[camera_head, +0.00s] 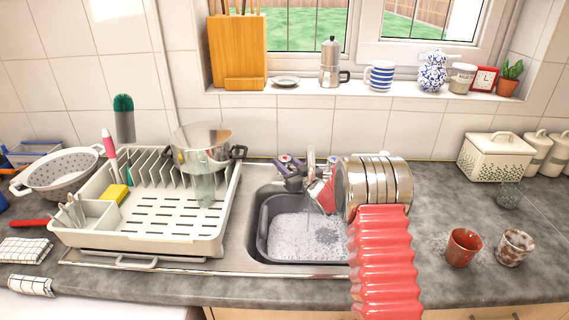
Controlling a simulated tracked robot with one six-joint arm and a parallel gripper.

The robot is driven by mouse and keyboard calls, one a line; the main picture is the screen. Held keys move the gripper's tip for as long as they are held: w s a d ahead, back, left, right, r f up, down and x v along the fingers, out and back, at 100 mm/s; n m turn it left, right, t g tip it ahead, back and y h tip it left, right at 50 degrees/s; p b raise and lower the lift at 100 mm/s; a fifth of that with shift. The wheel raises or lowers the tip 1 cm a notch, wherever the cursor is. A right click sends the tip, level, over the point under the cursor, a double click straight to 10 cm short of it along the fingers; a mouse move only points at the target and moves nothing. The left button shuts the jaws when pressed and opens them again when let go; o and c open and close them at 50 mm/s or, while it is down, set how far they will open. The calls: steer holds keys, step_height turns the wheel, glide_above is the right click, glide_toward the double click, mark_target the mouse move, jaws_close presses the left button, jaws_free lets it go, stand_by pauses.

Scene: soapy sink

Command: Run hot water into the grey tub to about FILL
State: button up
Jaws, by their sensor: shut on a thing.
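The grey tub (263,248) sits in the steel sink. White suds or soapy water cover its inside, and its right side is hidden by my arm. No fill mark can be made out. The tap (292,170) stands behind the tub, with dark-tipped handles and a spout. I cannot make out a clear stream of water. My gripper (322,193) shows as a small red and pale shape left of my arm's metal rings, against the tap. It is shut on what looks like part of the tap; my arm hides much of the contact.
A white dish rack (150,250) with a steel pot (203,145) stands left of the sink. A red cup (462,247) and a speckled cup (514,247) stand on the right counter, near a clear glass (509,195). The windowsill (300,92) holds several items.

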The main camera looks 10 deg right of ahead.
steer(key=shift+r+n+y, duration=0.15)
steer(key=shift+n+y, duration=0.25)
steer(key=shift+y, duration=0.1)
steer(key=o, duration=1.1)
steer(key=shift+c, duration=0.2)
steer(key=v, duration=1.3)
steer(key=shift+s+d, duration=0.3)
